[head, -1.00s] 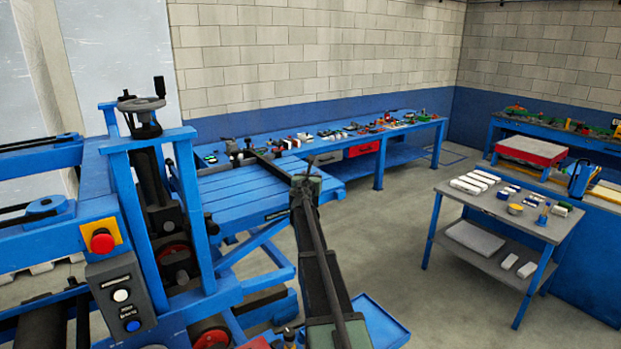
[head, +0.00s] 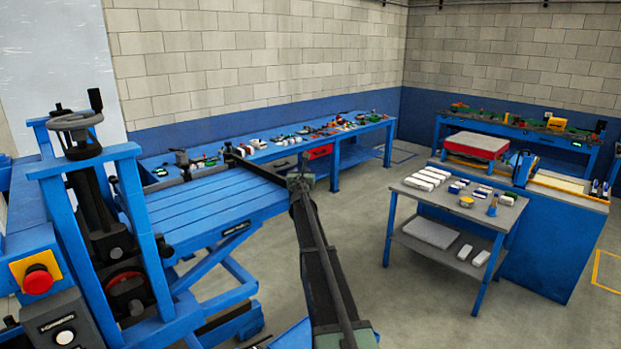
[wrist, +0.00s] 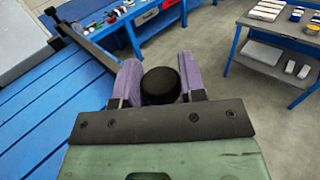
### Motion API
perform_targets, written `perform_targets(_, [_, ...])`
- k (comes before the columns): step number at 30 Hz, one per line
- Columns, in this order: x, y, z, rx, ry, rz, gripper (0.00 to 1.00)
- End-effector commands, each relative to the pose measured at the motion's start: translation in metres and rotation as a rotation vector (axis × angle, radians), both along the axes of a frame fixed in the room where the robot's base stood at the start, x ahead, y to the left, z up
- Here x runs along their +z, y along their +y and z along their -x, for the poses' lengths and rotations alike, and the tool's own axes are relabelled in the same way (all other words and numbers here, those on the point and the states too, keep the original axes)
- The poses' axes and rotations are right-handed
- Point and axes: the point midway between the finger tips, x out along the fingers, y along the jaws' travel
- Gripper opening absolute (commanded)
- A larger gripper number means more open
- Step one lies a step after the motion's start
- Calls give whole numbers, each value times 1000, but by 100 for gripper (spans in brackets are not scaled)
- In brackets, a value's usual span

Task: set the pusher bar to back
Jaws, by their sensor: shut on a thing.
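The pusher bar (head: 257,169) is a dark, thin bar lying across the far end of the blue slatted table (head: 205,207). It also shows in the wrist view (wrist: 92,49), running from the upper left toward my gripper. My gripper (head: 301,172) is at the bar's near right end, by the table's edge. In the wrist view, the purple fingers of my gripper (wrist: 160,84) are shut on a round black knob (wrist: 160,85) at that end. The fingers hide the join between knob and bar.
A blue machine frame with a handwheel (head: 76,121) and a red stop button (head: 38,280) stands at the left. A long bench with tools (head: 362,127) runs behind the table. A grey cart (head: 425,205) stands at the right. Open floor lies between table and cart.

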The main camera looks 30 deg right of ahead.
Motion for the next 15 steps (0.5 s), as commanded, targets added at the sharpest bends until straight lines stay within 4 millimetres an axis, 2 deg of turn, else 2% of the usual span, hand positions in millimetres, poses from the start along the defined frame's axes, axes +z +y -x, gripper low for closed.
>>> perform_targets(15, [0,-9,-3,1,1,1,0])
